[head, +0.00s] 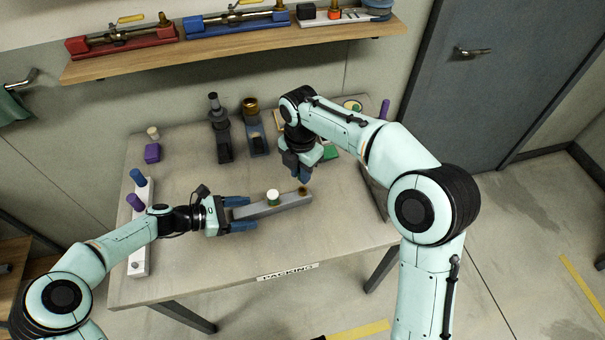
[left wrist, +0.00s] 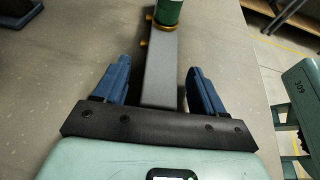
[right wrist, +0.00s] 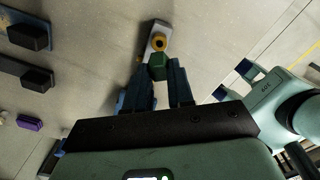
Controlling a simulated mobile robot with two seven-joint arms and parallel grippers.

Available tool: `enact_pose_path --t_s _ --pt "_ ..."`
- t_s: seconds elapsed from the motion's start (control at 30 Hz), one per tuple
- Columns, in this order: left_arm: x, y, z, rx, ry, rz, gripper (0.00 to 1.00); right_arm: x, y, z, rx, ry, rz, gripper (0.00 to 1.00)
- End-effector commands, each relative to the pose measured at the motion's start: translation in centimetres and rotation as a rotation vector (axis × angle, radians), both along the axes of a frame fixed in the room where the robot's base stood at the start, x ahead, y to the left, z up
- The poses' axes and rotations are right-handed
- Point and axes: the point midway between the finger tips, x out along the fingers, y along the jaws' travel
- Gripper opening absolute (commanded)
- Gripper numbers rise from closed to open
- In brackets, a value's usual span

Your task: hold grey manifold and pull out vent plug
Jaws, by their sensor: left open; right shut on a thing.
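The grey manifold (head: 285,204) is a long bar lying on the table; it also shows in the left wrist view (left wrist: 159,70). My left gripper (head: 243,214) is open, its blue fingers on either side of the manifold's left end with gaps. My right gripper (head: 303,176) is above the manifold's right end. It is shut on a green vent plug (right wrist: 158,70), mostly hidden by the fingers in the head view. Just beyond the plug is a brass port (right wrist: 158,42) with its opening visible, so the plug looks out of it. Another green plug with a white top (head: 273,196) stands on the manifold.
Dark fittings (head: 220,130) and a brass-topped one (head: 252,125) stand at the back. A white rack (head: 139,255) with blue and purple pegs and a purple block (head: 152,153) are at left. The table front, by the PACKING label (head: 287,271), is clear.

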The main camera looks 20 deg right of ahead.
Motion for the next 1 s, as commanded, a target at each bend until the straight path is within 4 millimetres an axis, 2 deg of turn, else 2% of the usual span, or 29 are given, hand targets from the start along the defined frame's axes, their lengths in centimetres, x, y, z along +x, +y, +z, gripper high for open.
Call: enact_pose_path --t_s 0.17,0.4,0.6,0.77,1.0 --pt "0.1 2.1 0.8 0.003 -0.002 0.006 0.70 0.0 0.0 0.0 0.000 0.000 0.000 0.00" --pt "0.1 7.0 2.8 0.004 -0.001 0.006 0.70 0.0 0.0 0.0 0.000 0.000 0.000 0.00" --pt "0.0 9.9 4.0 0.002 0.000 0.003 0.70 0.0 0.0 0.0 0.000 0.000 0.000 0.00" --pt "0.0 10.9 4.4 0.001 0.000 0.002 0.70 0.0 0.0 0.0 0.000 0.000 0.000 0.00" --pt "0.0 11.0 4.5 0.001 0.001 0.001 0.70 0.0 0.0 0.0 0.000 0.000 0.000 0.00"
